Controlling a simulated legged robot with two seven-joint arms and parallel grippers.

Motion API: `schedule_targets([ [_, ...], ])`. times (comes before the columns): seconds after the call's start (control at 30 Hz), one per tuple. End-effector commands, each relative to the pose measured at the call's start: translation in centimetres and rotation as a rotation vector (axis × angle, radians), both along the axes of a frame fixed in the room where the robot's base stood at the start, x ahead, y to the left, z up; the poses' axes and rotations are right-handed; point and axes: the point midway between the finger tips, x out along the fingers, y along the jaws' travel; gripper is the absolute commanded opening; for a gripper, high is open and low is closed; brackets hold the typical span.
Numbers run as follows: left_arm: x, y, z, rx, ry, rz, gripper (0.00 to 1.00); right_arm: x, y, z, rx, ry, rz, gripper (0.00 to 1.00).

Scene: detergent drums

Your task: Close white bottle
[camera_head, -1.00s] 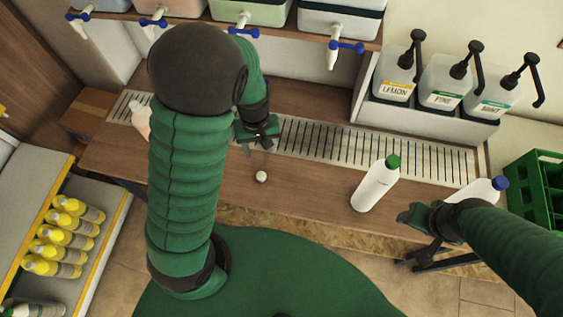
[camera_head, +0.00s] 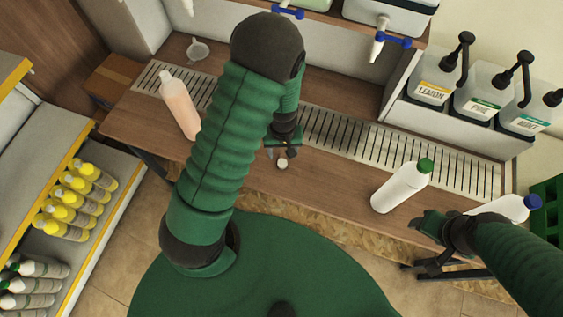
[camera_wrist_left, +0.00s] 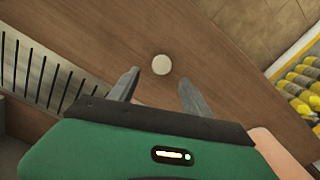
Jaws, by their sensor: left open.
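A small round white cap (camera_head: 283,163) lies on the wooden counter; it also shows in the left wrist view (camera_wrist_left: 161,65). My left gripper (camera_head: 281,153) is open and empty, its fingertips close to the cap. In the wrist view its fingers (camera_wrist_left: 156,88) point towards the cap, which lies just beyond the gap between them. A white bottle with a green cap (camera_head: 400,190) stands on the counter. A white bottle with a blue cap (camera_head: 512,207) is at the far right, partly hidden by my right gripper (camera_head: 426,228), whose jaw opening is unclear.
A pale pink bottle (camera_head: 181,108) stands at the left; its top is unclear. A slatted drain (camera_head: 345,135) runs along the counter. Pump containers (camera_head: 480,95) stand back right. The counter around the cap is clear.

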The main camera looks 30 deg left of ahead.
Motion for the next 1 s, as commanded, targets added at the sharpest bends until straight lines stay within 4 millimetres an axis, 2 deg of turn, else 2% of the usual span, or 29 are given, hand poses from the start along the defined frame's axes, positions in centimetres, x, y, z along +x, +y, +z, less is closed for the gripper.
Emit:
schedule_targets([
  [0.27, -0.1, -0.3, -0.2, 0.002, 0.002, -0.001, 0.57, 0.0, 0.0, 0.0, 0.0, 0.0, 0.0, 0.56],
  [0.5, -0.7, 0.1, -4.1, 0.0, 0.003, 0.0, 0.57, 0.0, 0.0, -0.3, 0.0, 0.0, 0.0, 0.56],
  [0.6, -0.7, 0.1, -5.0, 0.0, 0.002, -0.001, 0.57, 0.0, 0.0, -0.4, 0.0, 0.0, 0.0, 0.56],
  [0.93, -0.7, 0.0, -5.1, 0.001, 0.0, -0.002, 0.57, 0.0, 0.0, -0.4, 0.0, 0.0, 0.0, 0.56],
  [1.0, -0.7, 0.0, -5.1, 0.001, 0.0, -0.002, 0.5, 0.0, 0.0, -0.4, 0.0, 0.0, 0.0, 0.56],
])
